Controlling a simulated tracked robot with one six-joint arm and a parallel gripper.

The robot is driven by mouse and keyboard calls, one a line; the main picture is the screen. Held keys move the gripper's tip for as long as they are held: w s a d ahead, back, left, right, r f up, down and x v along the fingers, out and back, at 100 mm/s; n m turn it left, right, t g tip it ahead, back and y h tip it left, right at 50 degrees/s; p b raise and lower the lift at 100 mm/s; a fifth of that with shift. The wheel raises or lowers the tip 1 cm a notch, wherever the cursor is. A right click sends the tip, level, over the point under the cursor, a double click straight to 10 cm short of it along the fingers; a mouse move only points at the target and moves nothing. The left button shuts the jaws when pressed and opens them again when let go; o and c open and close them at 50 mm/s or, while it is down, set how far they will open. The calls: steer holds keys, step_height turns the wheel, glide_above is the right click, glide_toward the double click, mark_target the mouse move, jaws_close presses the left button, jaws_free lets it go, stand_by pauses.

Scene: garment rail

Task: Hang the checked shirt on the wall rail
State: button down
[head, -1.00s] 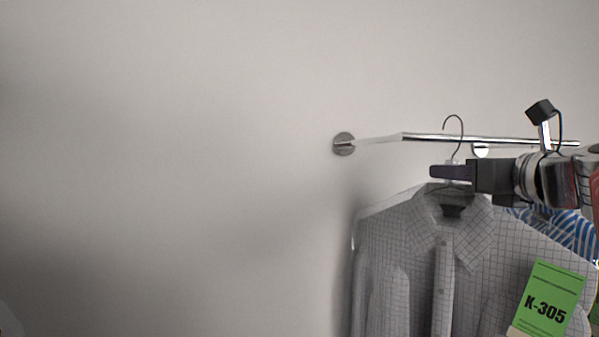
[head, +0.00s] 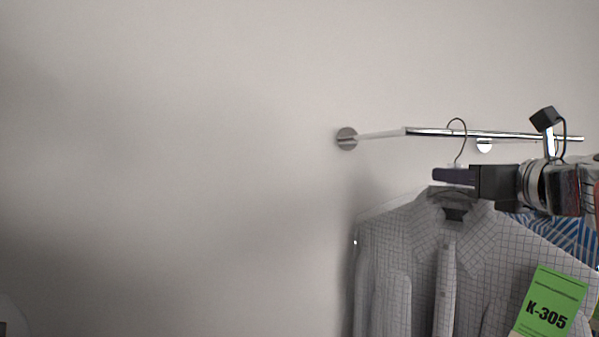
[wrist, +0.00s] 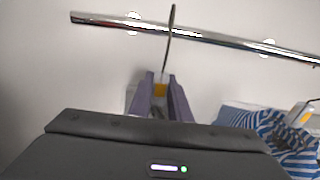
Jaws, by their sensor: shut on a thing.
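The checked shirt (head: 405,245) is pale with a dark grid and hangs upright on a hanger with a thin wire hook (head: 463,138). My gripper (head: 453,176) is shut on the hanger's neck, just above the collar. In the wrist view my purple fingers (wrist: 160,98) close around the neck, and the hook (wrist: 169,45) rises past the rail (wrist: 200,40). The chrome wall rail (head: 430,132) runs level across the right of the head view. The hook's top shows slightly above the rail in the picture; I cannot tell whether they touch.
A blue-and-white striped garment (head: 560,232) hangs behind the shirt at right, and shows in the wrist view (wrist: 265,130). A green K-305 tag (head: 548,303) is on the checked shirt. Round wall mounts (head: 347,138) hold the rail. The wall at left is bare.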

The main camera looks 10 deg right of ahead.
steer(key=shift+f, duration=0.55)
stand_by(0.4)
steer(key=c, duration=1.6)
jaws_free()
steer(key=shift+o, duration=0.2)
steer(key=shift+f, duration=0.1)
steer(key=shift+s, duration=0.1)
